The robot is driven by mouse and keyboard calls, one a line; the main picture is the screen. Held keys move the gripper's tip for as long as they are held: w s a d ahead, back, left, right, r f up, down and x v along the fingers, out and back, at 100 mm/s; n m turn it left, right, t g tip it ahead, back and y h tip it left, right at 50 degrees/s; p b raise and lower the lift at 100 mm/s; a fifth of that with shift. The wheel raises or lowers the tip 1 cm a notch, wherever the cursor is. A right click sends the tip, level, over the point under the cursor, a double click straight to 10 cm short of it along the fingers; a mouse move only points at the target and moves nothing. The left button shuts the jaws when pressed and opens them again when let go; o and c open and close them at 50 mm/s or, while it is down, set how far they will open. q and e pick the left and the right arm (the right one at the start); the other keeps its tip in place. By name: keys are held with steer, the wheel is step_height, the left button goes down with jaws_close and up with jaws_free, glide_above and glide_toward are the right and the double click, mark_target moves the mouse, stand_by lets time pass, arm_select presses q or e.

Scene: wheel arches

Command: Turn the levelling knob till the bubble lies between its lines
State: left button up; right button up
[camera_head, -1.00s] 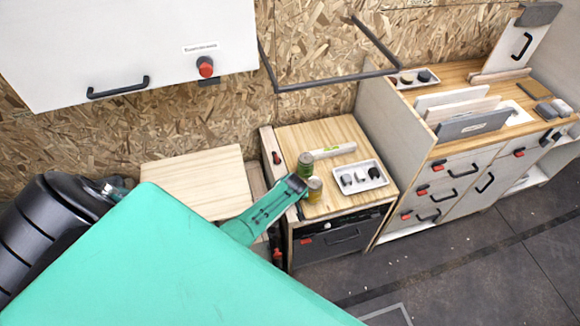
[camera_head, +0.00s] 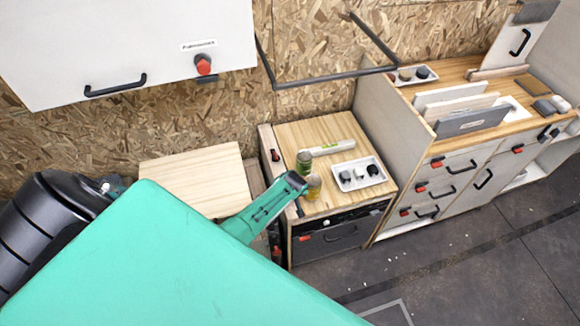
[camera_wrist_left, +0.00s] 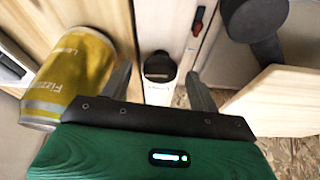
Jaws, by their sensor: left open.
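A pale bar with a green window (camera_head: 332,148), which looks like the level, lies on the wooden top of the low cabinet. The bubble is too small to make out. My left gripper (camera_head: 297,182) is over the cabinet's left front corner, beside the cans. In the left wrist view its fingers (camera_wrist_left: 160,88) are apart. A white upright piece with a dark end (camera_wrist_left: 158,75) shows between them; I cannot tell whether it is the levelling knob, and no grip on it is seen. My right gripper is not in view.
A yellow can (camera_wrist_left: 70,75) stands close beside the left finger; a green can (camera_head: 304,161) is behind it. A white tray (camera_head: 352,187) of dark and pale knobs is to the right. A dark rounded part (camera_wrist_left: 252,22) is at upper right in the wrist view.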

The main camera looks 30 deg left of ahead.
arm_select(q)
steer(key=b+v, duration=0.1)
steer(key=v, duration=1.2)
steer(key=shift+s+r, duration=0.2)
steer(key=shift+d, duration=0.1)
stand_by(0.3)
steer(key=shift+s, duration=0.1)
stand_by(0.3)
steer(key=s+d+r+m+h, duration=0.1)
steer(key=s+d+r+m, duration=0.25)
steer(key=s, duration=0.55)
steer(key=s+d+r+m+h, duration=0.1)
steer(key=s+d+r+m, duration=0.15)
steer(key=s+r, duration=0.45)
steer(key=s+d+r+m+h, duration=0.1)
steer(key=s+d+r+m, duration=0.25)
steer(key=s, duration=0.65)
step_height(320, 180, down, 34)
steer(key=s+m+g+b, duration=0.1)
steer(key=b, duration=0.2)
steer(key=s+a+f+b, duration=0.1)
steer(key=s+a+f, duration=0.1)
steer(key=s+f, duration=0.7)
steer(key=s+a+f+g+b, duration=0.1)
steer(key=s+a+f, duration=0.1)
steer(key=s+f, duration=0.8)
step_height(320, 180, down, 3)
steer(key=shift+s+f, duration=0.25)
